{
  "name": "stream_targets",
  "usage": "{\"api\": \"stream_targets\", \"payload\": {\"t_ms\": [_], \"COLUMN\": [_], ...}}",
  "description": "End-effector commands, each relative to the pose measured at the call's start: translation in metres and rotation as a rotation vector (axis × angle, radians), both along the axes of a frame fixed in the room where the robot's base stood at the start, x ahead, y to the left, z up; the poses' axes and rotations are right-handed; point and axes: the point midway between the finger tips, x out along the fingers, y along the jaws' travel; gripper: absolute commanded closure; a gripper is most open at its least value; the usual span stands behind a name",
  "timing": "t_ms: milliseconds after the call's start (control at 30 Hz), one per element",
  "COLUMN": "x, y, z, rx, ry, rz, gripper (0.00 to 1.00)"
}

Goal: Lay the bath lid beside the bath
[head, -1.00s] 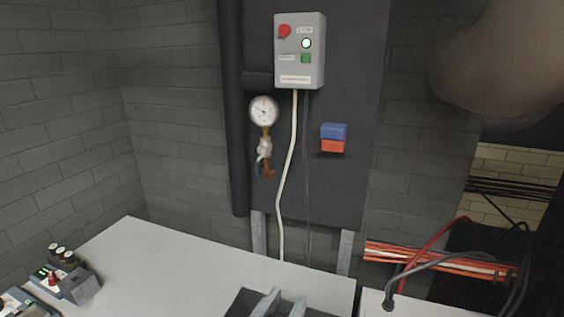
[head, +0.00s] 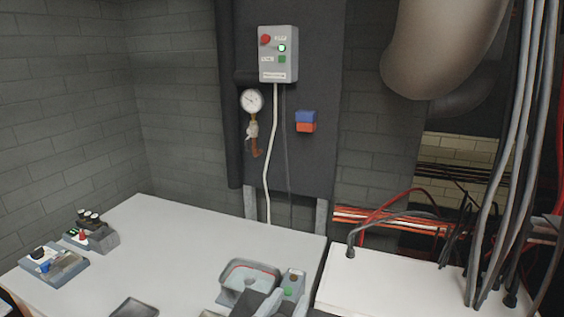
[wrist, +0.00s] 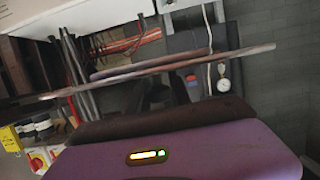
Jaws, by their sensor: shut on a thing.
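The bath (head: 249,272) is a grey open-topped basin near the front of the white bench in the head view, its inside showing with a reddish line. The bath lid (wrist: 215,59) shows nearly edge-on as a thin, long plate across the wrist view. My gripper (wrist: 172,82) is shut on it and holds it clear of the bench. The fingertips are dark and partly hidden. The wrist view is upside down. I cannot make out the lid for certain in the head view.
A control box (head: 292,285) with a green button stands just right of the bath. A dark shallow tray (head: 134,309) lies to its left. Devices (head: 53,266) stand at the bench's left end. Bare bench (head: 180,245) lies between. Hanging hoses (head: 500,150) are at the right.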

Motion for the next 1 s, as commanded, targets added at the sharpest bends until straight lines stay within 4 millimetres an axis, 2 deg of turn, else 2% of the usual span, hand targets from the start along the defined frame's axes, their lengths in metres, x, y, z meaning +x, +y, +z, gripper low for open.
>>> {"api": "stream_targets", "payload": {"t_ms": [267, 533, 667, 767, 867, 1000], "x": [0.027, 0.053, 0.061, 0.061, 0.055, 0.036], "y": [-0.019, -0.048, -0.070, -0.092, -0.113, -0.144], "z": [-0.034, -0.093, -0.140, -0.184, -0.226, -0.284], "rx": [-0.004, -0.006, -0.008, -0.009, -0.007, -0.008], "ry": [0.003, 0.006, 0.011, 0.013, 0.014, 0.015], "rz": [0.005, 0.049, 0.093, 0.139, 0.189, 0.254], "gripper": [1.00, 1.00, 1.00, 1.00, 1.00, 1.00]}}
